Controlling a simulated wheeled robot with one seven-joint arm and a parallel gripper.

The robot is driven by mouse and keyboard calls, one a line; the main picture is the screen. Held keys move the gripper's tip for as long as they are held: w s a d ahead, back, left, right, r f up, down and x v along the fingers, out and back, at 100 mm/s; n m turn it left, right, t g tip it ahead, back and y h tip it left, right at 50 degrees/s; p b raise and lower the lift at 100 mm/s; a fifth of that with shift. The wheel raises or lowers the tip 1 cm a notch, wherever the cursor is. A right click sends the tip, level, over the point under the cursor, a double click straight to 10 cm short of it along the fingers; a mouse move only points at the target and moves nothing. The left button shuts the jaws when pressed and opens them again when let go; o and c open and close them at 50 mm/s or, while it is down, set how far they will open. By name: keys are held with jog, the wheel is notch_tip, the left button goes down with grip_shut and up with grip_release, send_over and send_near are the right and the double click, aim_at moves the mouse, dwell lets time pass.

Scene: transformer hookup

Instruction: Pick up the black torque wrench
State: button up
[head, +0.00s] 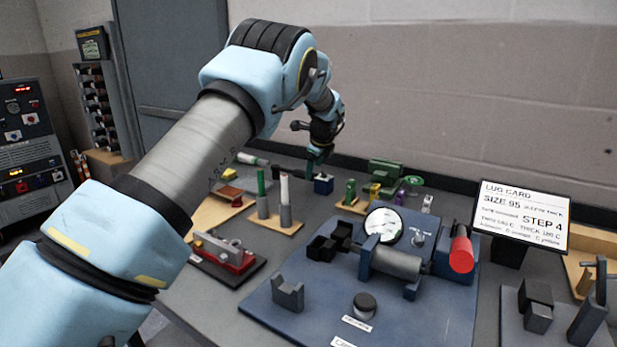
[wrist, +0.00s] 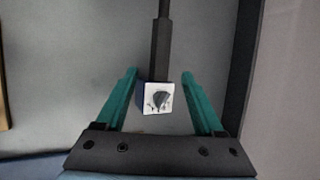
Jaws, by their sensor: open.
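In the wrist view, a dark bar, which looks like the black torque wrench (wrist: 160,48), runs from the top edge down to a small block. It has a thin shaft at the top and a thicker section below.
Green and white posts (head: 285,193) stand left of the gripper. Small green and yellow parts (head: 375,192) stand to its right. A blue press with a dial gauge (head: 384,225) fills the front. A lug card (head: 520,215) stands at right. The wall is close behind.

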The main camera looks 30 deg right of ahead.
jog(key=shift+p+x, duration=0.75)
jog(key=shift+x, duration=1.35)
jog(key=shift+w+a, duration=0.1)
jog(key=shift+a, duration=0.05)
grip_shut()
jog(key=shift+r, duration=0.15)
